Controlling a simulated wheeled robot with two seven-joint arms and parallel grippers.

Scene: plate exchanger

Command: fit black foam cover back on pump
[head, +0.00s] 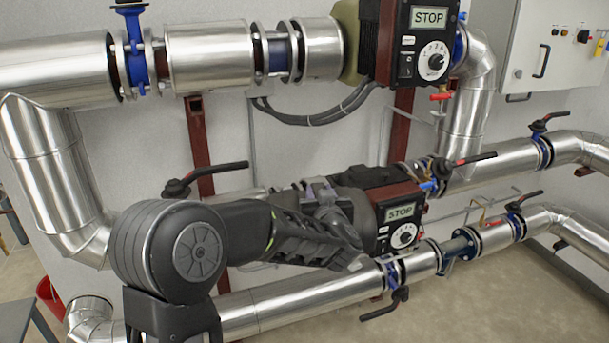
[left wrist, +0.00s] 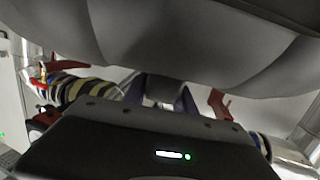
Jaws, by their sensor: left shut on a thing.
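The black foam cover shows in the left wrist view as a large dark, rounded shell (left wrist: 190,45) across the top. My left gripper (left wrist: 158,92) is shut on it; its fingers reach up to the cover's lower edge. In the head view my left gripper (head: 325,193) is at the lower pump, partly hidden by my own arm. A black shape (head: 372,177) there is at the pump's body, apparently the cover; whether it is seated cannot be told. The pump's dark red control box (head: 405,203) has a STOP display. My right gripper is not in view.
An upper pump with an olive-green body (head: 350,38) and its own STOP panel stands above. Shiny clad pipes (head: 285,308) run below and above. Black valve levers (head: 380,308) stick out near my forearm. A grey cabinet (head: 552,60) is at the right.

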